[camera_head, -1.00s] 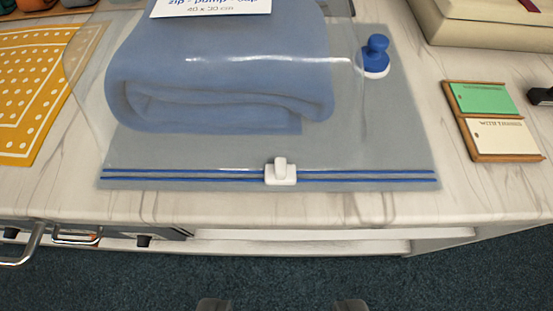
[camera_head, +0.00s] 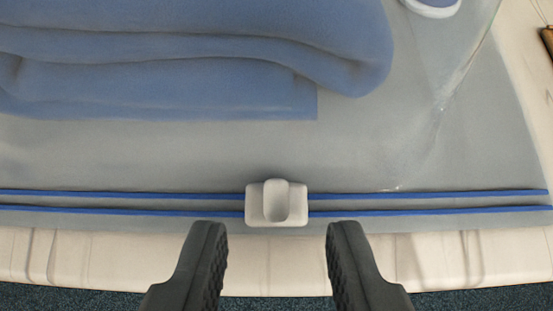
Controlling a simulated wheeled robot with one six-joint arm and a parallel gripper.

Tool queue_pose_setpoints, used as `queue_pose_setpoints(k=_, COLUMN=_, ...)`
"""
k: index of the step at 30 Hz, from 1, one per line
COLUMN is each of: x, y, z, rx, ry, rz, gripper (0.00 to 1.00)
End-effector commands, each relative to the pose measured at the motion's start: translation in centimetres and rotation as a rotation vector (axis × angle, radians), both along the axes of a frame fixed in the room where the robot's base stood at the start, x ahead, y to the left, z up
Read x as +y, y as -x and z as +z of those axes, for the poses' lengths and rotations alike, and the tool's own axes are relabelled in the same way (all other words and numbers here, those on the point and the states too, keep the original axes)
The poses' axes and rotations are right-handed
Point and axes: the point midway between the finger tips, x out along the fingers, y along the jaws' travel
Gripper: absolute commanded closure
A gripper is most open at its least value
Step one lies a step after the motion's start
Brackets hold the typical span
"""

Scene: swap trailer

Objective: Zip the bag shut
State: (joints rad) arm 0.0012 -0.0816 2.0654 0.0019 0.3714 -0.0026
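The clear storage bag (camera_head: 200,150) lies flat on the counter with a folded blue blanket (camera_head: 190,60) inside. Two blue zip lines (camera_head: 420,202) run along its near edge. A white slider (camera_head: 277,203) with a raised tab sits on the lines, near the middle of the picture. The lines look alike and apart on both sides of it. My gripper (camera_head: 277,245) is open and empty, with its dark fingertips just on the near side of the slider, one to the left and one to the right, not touching it.
A blue and white valve cap (camera_head: 433,6) shows at the top right, partly cut off. The pale counter (camera_head: 60,255) ends just below the bag, with dark carpet (camera_head: 490,299) beyond its edge. The corner of a brown wooden item (camera_head: 548,40) shows at the right.

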Motion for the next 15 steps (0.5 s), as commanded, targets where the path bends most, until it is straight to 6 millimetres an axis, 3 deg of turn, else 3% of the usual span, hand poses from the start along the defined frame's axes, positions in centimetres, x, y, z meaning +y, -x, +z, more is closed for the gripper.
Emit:
queue_pose_setpoints(k=6, x=0.0, y=-1.8, z=-1.8, rx=0.0, ry=0.0, rz=0.0, gripper=0.67)
queue_pose_setpoints(k=15, x=0.0, y=-2.6, z=-2.6, rx=-0.001, ry=0.0, rz=0.0, gripper=0.67)
